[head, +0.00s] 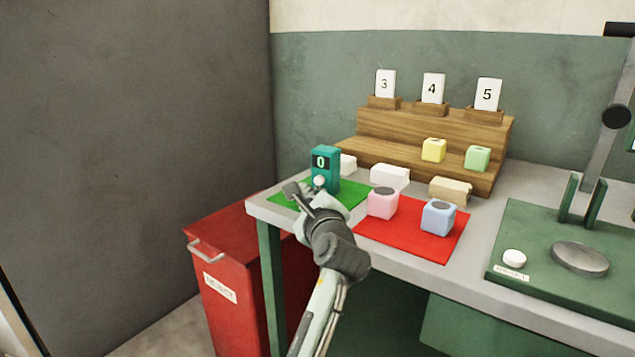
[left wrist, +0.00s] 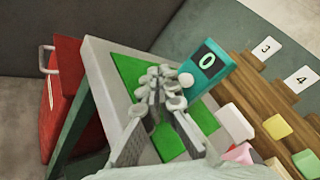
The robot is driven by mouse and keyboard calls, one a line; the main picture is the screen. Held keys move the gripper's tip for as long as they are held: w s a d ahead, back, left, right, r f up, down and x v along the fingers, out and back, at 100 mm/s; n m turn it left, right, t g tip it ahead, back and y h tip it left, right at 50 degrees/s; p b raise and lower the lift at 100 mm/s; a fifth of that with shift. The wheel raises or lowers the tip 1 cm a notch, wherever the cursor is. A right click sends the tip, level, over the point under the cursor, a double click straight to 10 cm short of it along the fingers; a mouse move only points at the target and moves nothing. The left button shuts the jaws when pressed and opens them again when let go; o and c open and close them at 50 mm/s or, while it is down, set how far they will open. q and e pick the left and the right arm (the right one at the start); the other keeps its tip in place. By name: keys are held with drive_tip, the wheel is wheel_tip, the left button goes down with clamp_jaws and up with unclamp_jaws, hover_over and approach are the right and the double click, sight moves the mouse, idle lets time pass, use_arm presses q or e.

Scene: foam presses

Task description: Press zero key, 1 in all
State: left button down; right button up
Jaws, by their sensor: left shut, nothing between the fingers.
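A teal counter box (head: 326,160) stands upright on a green mat (head: 350,193) at the table's left end. Its dark display reads 0, and a white round key (head: 319,181) sits low on its front. The box also shows in the left wrist view (left wrist: 214,62), with its white key (left wrist: 187,80). My left gripper (head: 293,190) is shut and empty, over the green mat just in front of the box. In the left wrist view its fingertips (left wrist: 165,82) are close beside the key; I cannot tell whether they touch it.
A red mat (head: 430,243) holds a pink block (head: 382,203) and a blue block (head: 438,217). Wooden steps (head: 420,138) behind carry yellow and green blocks and cards 3, 4, 5. A green press base (head: 545,283) stands right. A red reject bin (head: 232,250) stands left of the table.

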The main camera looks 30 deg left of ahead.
use_arm(q)
drive_tip(key=shift+s, duration=1.25)
use_arm(e)
drive_tip(key=shift+a, duration=0.35)
drive_tip(key=shift+d, duration=0.5)
use_arm(q)
drive_tip(key=shift+d, duration=0.1)
use_arm(e)
drive_tip(key=shift+s, duration=0.1)
